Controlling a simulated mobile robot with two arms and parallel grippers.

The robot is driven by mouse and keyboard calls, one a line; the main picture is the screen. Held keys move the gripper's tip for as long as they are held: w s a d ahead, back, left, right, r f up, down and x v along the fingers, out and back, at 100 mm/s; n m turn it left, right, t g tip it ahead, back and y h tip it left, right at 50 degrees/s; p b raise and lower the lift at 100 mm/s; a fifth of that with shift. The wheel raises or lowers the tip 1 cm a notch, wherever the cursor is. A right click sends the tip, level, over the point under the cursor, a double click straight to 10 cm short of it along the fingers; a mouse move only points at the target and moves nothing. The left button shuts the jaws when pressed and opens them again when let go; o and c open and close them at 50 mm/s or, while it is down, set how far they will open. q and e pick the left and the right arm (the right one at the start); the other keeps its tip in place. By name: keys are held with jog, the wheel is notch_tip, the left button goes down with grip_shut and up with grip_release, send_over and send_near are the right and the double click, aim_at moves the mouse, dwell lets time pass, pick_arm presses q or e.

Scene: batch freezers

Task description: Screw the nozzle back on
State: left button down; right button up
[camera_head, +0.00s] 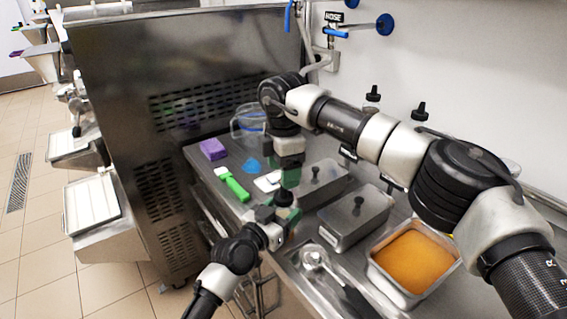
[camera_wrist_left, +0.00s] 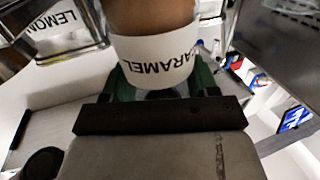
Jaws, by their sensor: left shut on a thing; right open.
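My left gripper (camera_head: 288,216) is shut on the caramel bottle, which is mostly hidden in the head view. In the left wrist view the caramel bottle (camera_wrist_left: 152,50) has a white label, upside down in the picture, with brown content beside it. The green fingers sit on both sides of it. A small dark piece (camera_head: 284,198), which looks like the nozzle, shows just above my left gripper. My right gripper (camera_head: 290,178) is open, pointing down directly above that piece. I cannot tell whether its fingers surround the piece or whether the piece is threaded on the bottle.
A steel counter (camera_head: 203,160) holds a purple block (camera_head: 213,149), a green-handled tool (camera_head: 236,188), a clear jug (camera_head: 247,128), lidded steel pans (camera_head: 355,216) and an orange-filled pan (camera_head: 414,260). Black-topped bottles (camera_head: 420,110) stand by the wall. A large steel machine (camera_head: 180,60) stands behind.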

jog(key=n, duration=1)
jog(key=shift+r+n, duration=0.2)
jog(key=shift+n, duration=0.2)
jog(key=n, duration=1)
jog(key=shift+r+n, duration=0.15)
jog(key=shift+n, duration=0.25)
jog(key=n, duration=1)
jog(key=shift+r+n, duration=0.2)
jog(key=shift+n, duration=0.2)
jog(key=n, duration=1)
jog(key=shift+r+n, duration=0.15)
jog(key=shift+n, duration=0.25)
